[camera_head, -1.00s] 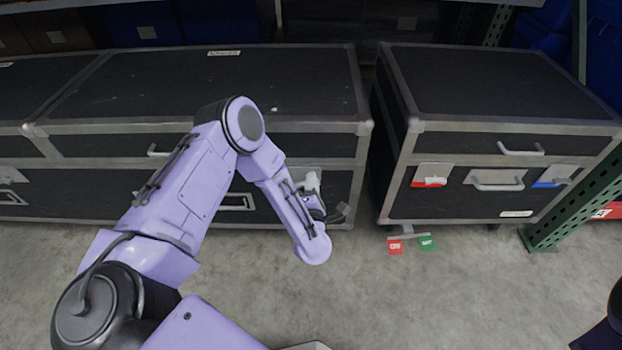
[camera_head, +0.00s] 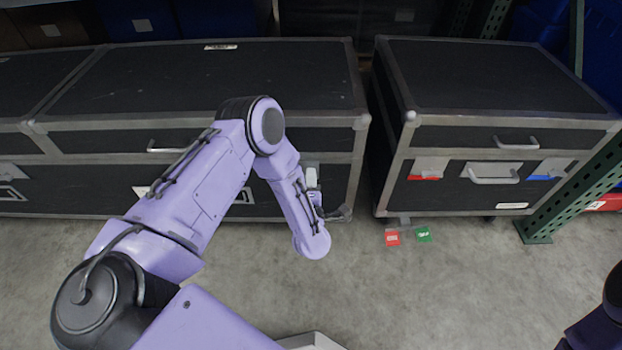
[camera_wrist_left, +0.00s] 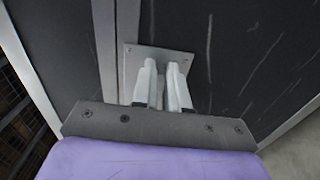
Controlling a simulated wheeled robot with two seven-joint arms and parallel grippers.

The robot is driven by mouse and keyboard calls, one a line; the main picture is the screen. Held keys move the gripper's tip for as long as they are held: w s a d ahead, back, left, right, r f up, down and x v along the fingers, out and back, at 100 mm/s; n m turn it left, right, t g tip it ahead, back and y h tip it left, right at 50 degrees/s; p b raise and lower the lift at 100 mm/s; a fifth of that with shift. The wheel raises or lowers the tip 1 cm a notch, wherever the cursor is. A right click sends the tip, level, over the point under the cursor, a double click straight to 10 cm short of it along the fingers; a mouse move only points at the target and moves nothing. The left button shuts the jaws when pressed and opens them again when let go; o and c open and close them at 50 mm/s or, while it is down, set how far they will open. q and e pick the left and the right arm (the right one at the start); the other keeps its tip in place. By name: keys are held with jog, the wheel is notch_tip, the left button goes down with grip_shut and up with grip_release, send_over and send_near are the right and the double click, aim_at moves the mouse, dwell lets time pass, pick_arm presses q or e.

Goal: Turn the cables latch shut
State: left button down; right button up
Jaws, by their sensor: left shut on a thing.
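The latch plate (camera_wrist_left: 150,57) is a pale metal plate on the dark front of the middle case (camera_head: 210,85). It lies at the case's right end, largely hidden in the head view by my left arm. My left gripper (camera_wrist_left: 164,75) is at the plate with its two pale fingers close together, shut on the latch's turning part, which the fingers mostly hide. In the head view my left gripper (camera_head: 317,196) is near the case's lower right corner. I cannot read the latch angle. My right gripper is out of view.
A second dark case (camera_head: 490,80) stands to the right across a narrow gap, with a red-marked latch (camera_head: 428,168) and a blue-marked latch (camera_head: 552,168). A green rack post (camera_head: 570,200) is at right; the front floor is clear.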

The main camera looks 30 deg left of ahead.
pick_arm(q)
jog(key=c, duration=1.2)
grip_release()
jog(key=shift+c, duration=0.2)
jog(key=p+v, duration=0.2)
jog(key=v, duration=0.8)
jog(key=shift+s, duration=0.3)
jog(key=shift+d+f, duration=0.1)
jog(key=shift+d, duration=0.1)
